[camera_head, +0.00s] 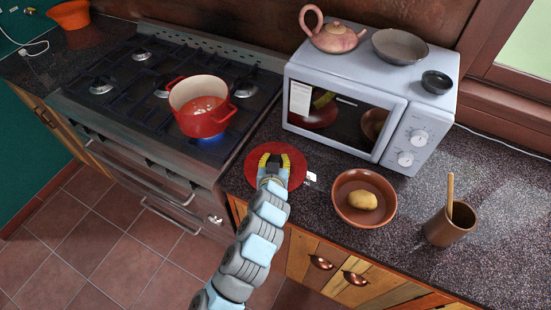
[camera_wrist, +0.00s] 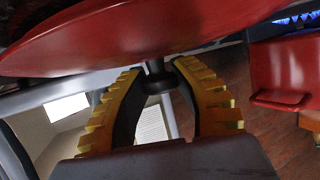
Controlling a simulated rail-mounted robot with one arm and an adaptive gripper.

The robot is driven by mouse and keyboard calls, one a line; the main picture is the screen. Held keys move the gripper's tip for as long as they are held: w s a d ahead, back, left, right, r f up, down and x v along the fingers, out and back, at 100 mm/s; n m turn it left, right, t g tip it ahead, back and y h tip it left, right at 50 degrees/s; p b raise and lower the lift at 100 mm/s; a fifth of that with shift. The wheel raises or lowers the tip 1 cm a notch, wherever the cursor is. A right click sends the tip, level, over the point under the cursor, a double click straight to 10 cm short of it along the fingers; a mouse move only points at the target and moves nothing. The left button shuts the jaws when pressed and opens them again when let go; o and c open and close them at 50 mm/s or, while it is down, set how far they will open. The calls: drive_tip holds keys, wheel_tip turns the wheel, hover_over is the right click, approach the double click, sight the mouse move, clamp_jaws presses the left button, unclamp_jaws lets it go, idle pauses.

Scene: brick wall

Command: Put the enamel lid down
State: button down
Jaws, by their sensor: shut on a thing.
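The red enamel lid (camera_head: 254,180) is over the worktop between the stove and the microwave, near the worktop's front edge. My gripper (camera_head: 273,160) reaches it from the front. In the wrist view the lid (camera_wrist: 110,40) fills the top as a broad red disc, and its dark knob (camera_wrist: 155,80) is between the yellow-padded fingers (camera_wrist: 158,88). The gripper is shut on the lid by this knob. Whether the lid touches the worktop or hangs just above it, I cannot tell.
A red pot (camera_head: 206,124) stands uncovered over a blue flame (camera_head: 211,139) left of the lid. The microwave (camera_head: 345,125) stands behind. A brown bowl (camera_head: 341,206) with a potato is close on the right, then a brown cup (camera_head: 445,234). The worktop (camera_head: 400,220) between bowl and cup is clear.

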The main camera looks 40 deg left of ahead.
drive_tip(key=c, duration=0.8)
unclamp_jaws()
drive_tip(key=shift+c, duration=0.2)
drive_tip(key=shift+r, duration=0.15)
drive_tip(key=shift+s+d+r, duration=0.1)
drive_tip(key=shift+s+d, duration=0.2)
drive_tip(key=shift+s, duration=0.15)
drive_tip(key=p+v, duration=0.2)
drive_tip(key=v, duration=0.6)
drive_tip(key=shift+s+d+r, duration=0.15)
drive_tip(key=shift+r, duration=0.15)
drive_tip(key=shift+p+v, duration=0.9)
drive_tip(key=shift+v, duration=0.25)
drive_tip(key=shift+f, duration=0.15)
